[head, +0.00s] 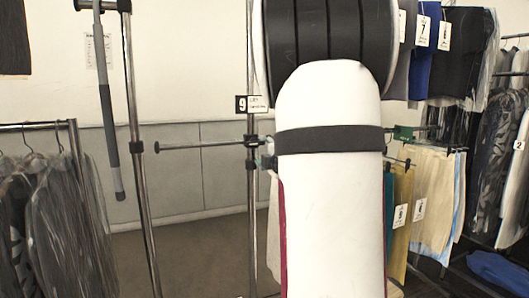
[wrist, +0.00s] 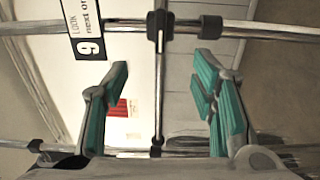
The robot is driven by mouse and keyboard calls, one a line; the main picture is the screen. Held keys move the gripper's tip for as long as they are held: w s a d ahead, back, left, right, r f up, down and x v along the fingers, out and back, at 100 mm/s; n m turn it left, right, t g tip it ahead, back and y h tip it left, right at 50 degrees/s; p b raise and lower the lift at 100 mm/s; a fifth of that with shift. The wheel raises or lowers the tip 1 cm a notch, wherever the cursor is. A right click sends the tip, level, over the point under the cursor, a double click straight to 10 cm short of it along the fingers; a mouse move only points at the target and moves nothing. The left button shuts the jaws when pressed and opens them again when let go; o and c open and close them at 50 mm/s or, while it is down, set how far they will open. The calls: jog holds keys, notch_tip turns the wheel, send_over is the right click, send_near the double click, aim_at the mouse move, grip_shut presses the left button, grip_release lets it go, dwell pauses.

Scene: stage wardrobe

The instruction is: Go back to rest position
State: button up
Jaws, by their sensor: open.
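My gripper (wrist: 163,72) is open in the wrist view, its teal-padded fingers spread wide with nothing held. A thin metal bar (wrist: 158,100) runs through the gap between the fingers, from a black clamp (wrist: 160,30); no finger visibly touches it. In the head view my white arm fills the middle and hides most of the gripper.
A number 9 tag (head: 250,104) hangs at a metal upright (head: 251,205) with a bare side bar (head: 200,146). Dark clothes (head: 62,230) hang at the left. Trousers (head: 432,195) and shirts (head: 497,150) crowd the right. Open floor (head: 195,255) shows left of centre.

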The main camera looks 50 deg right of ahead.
dwell(0.4)
jog(key=s+a+f+m+g+y, duration=0.2)
jog(key=a+f+m, duration=0.1)
jog(key=a, duration=0.5)
jog(key=s+a+f+m+g+y, duration=0.1)
jog(key=s+a+f+m+g, duration=0.15)
jog(key=a, duration=0.65)
jog(key=s+a+f+m+g+y, duration=0.2)
jog(key=a+f+m+g, duration=0.15)
jog(key=a, duration=0.45)
jog(key=s+a+f+m+g+y, duration=0.2)
jog(key=s+a+f+g, duration=0.1)
jog(key=s+a, duration=0.75)
jog(key=s+a+f+m+g+y, duration=0.1)
jog(key=s+a+f+g+y, duration=0.2)
jog(key=s+a, duration=0.75)
notch_tip(320, 180, up, 22)
jog(key=s+d+t+p, duration=0.1)
jog(key=t+p, duration=0.2)
jog(key=p, duration=1.7)
jog(key=shift+d, duration=0.3)
